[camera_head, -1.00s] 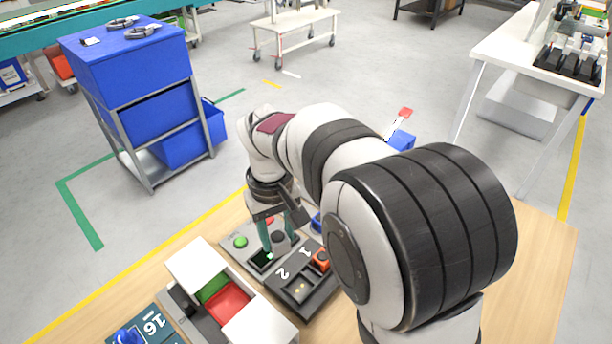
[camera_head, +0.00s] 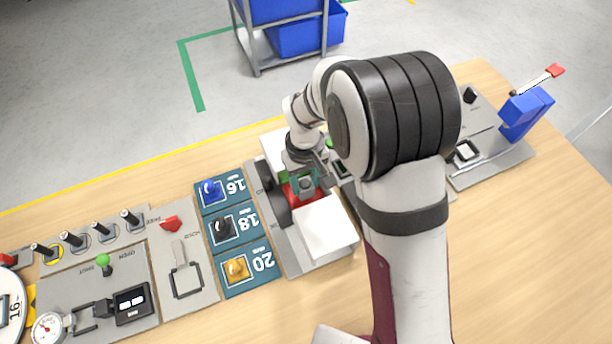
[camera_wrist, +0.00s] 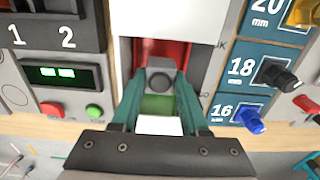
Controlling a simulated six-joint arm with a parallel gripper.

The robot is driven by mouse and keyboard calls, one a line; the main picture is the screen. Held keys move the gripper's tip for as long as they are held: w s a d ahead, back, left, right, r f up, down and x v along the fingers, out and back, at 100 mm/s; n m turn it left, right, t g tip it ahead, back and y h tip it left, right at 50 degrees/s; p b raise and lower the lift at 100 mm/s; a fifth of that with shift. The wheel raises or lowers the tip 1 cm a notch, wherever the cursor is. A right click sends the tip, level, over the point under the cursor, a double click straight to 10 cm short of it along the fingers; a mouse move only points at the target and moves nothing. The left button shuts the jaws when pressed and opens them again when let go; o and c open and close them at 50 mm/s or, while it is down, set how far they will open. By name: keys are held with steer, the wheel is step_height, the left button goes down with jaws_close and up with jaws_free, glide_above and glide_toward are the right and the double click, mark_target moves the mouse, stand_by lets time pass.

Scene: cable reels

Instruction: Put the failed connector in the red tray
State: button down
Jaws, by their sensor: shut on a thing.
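My gripper (camera_head: 306,183) has teal fingers shut on a small grey connector (camera_wrist: 161,66) with a round dark face, seen between the fingertips in the wrist view. The red tray (camera_head: 291,195) is partly hidden by my gripper in the head view. In the wrist view the red tray (camera_wrist: 178,52) shows behind and beside the connector. The connector appears over the red tray; I cannot tell its exact height or whether it touches. The green tray (camera_wrist: 158,104) lies beside the red one, seen between my fingers.
A white block (camera_head: 327,228) adjoins the red tray. A panel with blue, black and yellow knobs marked 16, 18 and 20 (camera_head: 231,236) stands to the left. A unit with a lit green display (camera_wrist: 63,74) and two buttons sits on the other side.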

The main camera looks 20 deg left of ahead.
steer(key=shift+f, duration=1.05)
steer(key=shift+c, duration=1.7)
jaws_free()
step_height(320, 180, up, 8)
steer(key=shift+r, duration=0.1)
steer(key=o, duration=0.3)
steer(key=shift+o, duration=0.2)
steer(key=w+d+r+m, duration=0.3)
steer(key=d+m, duration=0.3)
steer(key=d, duration=0.1)
steer(key=w+d+r+m, duration=0.3)
steer(key=d+r+m, duration=0.1)
steer(key=d+m, duration=0.25)
steer(key=w+d+r+m, duration=0.3)
steer(key=d+m, duration=0.3)
steer(key=d, duration=0.1)
steer(key=shift+n, duration=0.25)
step_height(320, 180, down, 10)
steer(key=shift+d+r, duration=0.1)
steer(key=shift+r, duration=0.05)
